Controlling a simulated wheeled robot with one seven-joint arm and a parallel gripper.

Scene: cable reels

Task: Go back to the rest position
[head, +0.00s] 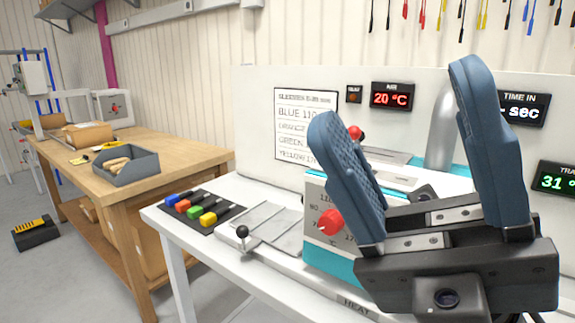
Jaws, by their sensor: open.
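My gripper (410,130) fills the right of the head view. Its two blue padded fingers point up and stand wide apart, with nothing between them. It is in front of a white bench (215,189) and hides part of a teal and white heating device (332,262) with a red knob (329,222). No rest position is marked in view.
A black mat (190,230) with blue, red, green and yellow pieces lies at the bench's left. A metal plate fixture with a black ball lever (242,232) is beside it. A wooden workbench (170,152) with a grey bin (125,166) stands left. Grey floor shows at far left.

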